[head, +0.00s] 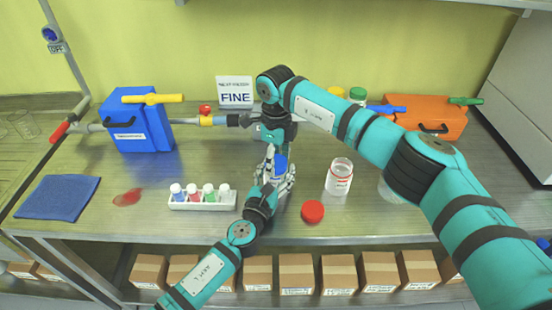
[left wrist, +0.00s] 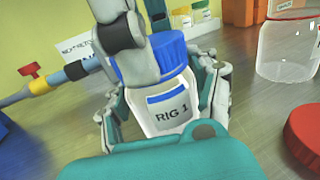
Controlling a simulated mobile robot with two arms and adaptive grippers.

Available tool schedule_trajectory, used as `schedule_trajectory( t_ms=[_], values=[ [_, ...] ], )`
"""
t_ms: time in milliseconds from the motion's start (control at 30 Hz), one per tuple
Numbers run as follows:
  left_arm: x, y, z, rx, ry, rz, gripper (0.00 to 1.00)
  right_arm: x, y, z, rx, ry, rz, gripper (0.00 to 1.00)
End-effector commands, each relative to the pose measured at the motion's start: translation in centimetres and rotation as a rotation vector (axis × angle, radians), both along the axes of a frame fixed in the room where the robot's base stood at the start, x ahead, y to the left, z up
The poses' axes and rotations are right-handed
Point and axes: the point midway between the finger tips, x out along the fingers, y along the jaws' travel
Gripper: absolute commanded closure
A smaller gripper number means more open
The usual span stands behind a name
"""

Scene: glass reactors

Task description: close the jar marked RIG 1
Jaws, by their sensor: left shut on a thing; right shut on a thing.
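The jar marked RIG 1 (left wrist: 170,112) is a clear and white jar with a blue-banded label, close up in the left wrist view. My left gripper (left wrist: 165,95) is shut around its sides; it also shows in the head view (head: 276,180). The blue lid (left wrist: 168,50) sits at the jar's mouth; it also shows in the head view (head: 281,164). My right gripper (left wrist: 132,62) comes from above and is shut on the blue lid, partly hiding it. Whether the lid is tight cannot be told.
An open clear jar (head: 339,178) and a red lid (head: 313,212) stand to the right. A white rack (head: 203,202) of small bottles, a red spill (head: 127,197) and a blue cloth (head: 58,197) lie to the left. A blue box (head: 138,125) stands behind.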

Motion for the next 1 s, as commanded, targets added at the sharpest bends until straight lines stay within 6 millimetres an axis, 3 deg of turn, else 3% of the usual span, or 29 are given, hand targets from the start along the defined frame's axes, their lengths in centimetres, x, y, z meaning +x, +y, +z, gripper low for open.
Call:
schedule_trajectory(
  t_ms=[200,233,433,767,1000],
  values=[
    [0.0,0.0,-0.1,0.001,0.001,0.0,1.0,0.0,0.0,0.0,0.001,0.0,-0.015,0.85],
    [0.0,0.0,-0.1,0.001,0.001,0.0,1.0,0.0,0.0,0.0,0.001,0.0,-0.015,0.44],
    [0.0,0.0,-0.1,0.001,0.001,0.0,1.0,0.0,0.0,0.0,0.001,0.0,-0.014,0.19],
    [0.0,0.0,-0.1,0.001,0.001,0.0,1.0,0.0,0.0,0.4,0.001,-0.001,-0.014,0.19],
    [0.0,0.0,-0.1,0.002,0.002,0.0,1.0,0.1,0.0,4.4,0.001,-0.005,-0.013,0.19]
  ],
)
